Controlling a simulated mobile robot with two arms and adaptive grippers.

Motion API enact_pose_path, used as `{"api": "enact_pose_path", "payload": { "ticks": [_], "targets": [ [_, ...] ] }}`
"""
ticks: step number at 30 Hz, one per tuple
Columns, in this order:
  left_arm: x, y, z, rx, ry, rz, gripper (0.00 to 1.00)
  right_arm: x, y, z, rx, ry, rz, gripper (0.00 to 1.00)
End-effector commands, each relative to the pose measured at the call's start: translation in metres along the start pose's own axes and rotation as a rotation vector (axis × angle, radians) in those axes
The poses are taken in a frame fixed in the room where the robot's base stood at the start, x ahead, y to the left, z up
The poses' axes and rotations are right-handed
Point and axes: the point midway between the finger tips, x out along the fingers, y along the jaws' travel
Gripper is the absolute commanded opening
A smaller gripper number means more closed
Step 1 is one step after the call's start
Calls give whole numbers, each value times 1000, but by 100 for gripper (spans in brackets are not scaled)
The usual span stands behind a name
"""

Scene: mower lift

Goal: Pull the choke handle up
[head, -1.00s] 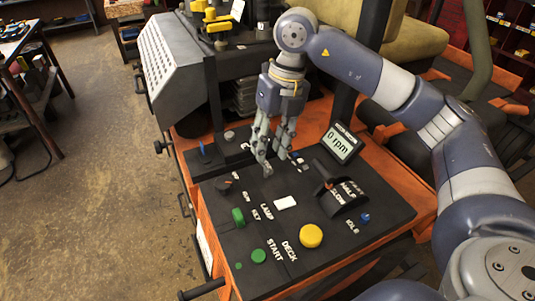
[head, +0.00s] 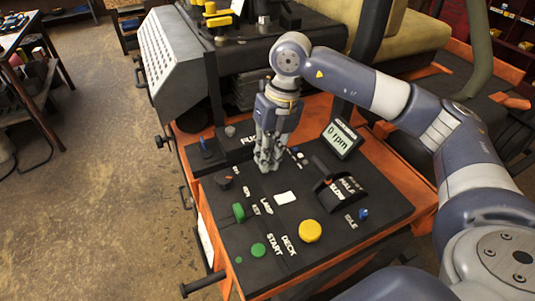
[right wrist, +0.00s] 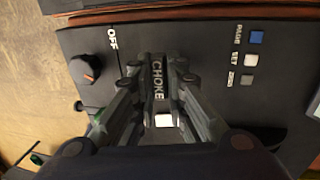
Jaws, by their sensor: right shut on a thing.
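My right gripper (head: 267,163) points down at the dark control panel (head: 375,209) and its fingers are closed together near the panel's surface. In the right wrist view the fingers (right wrist: 160,72) stand on both sides of the dark choke handle (right wrist: 158,78), which carries the word CHOKE, and grip it. In the head view the fingers hide the handle. How high the handle stands above the panel cannot be told. My left gripper is not in view.
Near the hand are a round knob (right wrist: 89,70), a white lamp (head: 285,197) and small buttons (right wrist: 250,60). A throttle lever (head: 340,190), a yellow deck knob (head: 310,231), a green start button (head: 258,250) and a display (head: 342,138) reading 0 rpm are on the panel.

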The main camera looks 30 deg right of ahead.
Motion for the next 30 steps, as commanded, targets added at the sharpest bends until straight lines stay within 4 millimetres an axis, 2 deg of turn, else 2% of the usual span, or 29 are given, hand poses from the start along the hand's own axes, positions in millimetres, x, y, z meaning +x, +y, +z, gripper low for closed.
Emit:
{"api": "enact_pose_path", "payload": {
  "ticks": [7, 14, 15, 18, 27, 30],
  "targets": [
    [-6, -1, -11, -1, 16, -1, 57, -26, 5, 0, -1, -1, 0, 0],
    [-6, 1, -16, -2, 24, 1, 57, -28, 5, 1, 0, -4, 1, 0],
    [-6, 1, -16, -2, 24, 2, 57, -28, 5, 1, 0, -5, 1, 15],
    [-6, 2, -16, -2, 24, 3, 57, -28, 5, 1, 0, -5, 2, 34],
    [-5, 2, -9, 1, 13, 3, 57, -27, 5, 0, 0, -1, 0, 34],
    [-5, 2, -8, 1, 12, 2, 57, -32, 5, 1, 0, -2, 0, 34]
  ]
}}
